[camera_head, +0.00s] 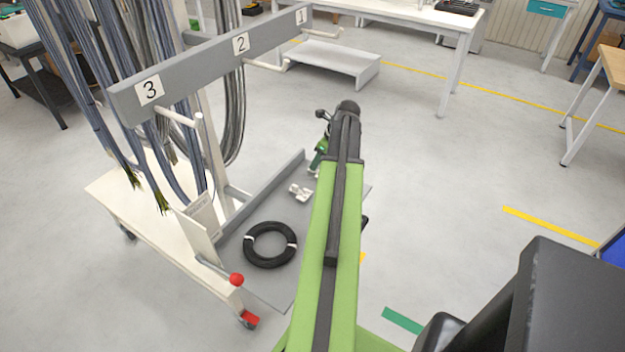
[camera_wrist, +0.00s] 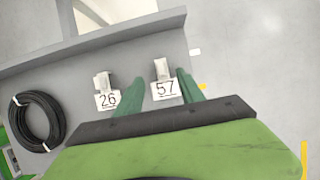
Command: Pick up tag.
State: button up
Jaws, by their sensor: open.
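Two white tags lie on the grey tray (camera_head: 242,258) of the cart. In the wrist view, the tag marked 57 (camera_wrist: 165,89) appears between the fingertips of my gripper (camera_wrist: 160,77). The tag marked 26 (camera_wrist: 107,100) is just left of the left finger. Both tags have a raised light block at their upper end. My gripper is open and empty, its green fingers pointing at the tray; I cannot tell how far above it they are. In the head view one white tag (camera_head: 300,192) shows left of my arm, and my arm partly hides the gripper.
A black cable coil (camera_head: 270,244) lies on the tray left of the tags. A rack bar (camera_head: 215,62) numbered 1 to 3 with pegs and hanging cables stands at the left. A red-knobbed lever (camera_head: 236,280) is at the cart's near end.

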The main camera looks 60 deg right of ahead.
jog(key=b+x, duration=0.4)
jog(key=x, duration=0.1)
jog(key=shift+d+f+b, duration=0.2)
jog(key=shift+b, duration=0.2)
jog(key=shift+r, duration=0.2)
grip_shut()
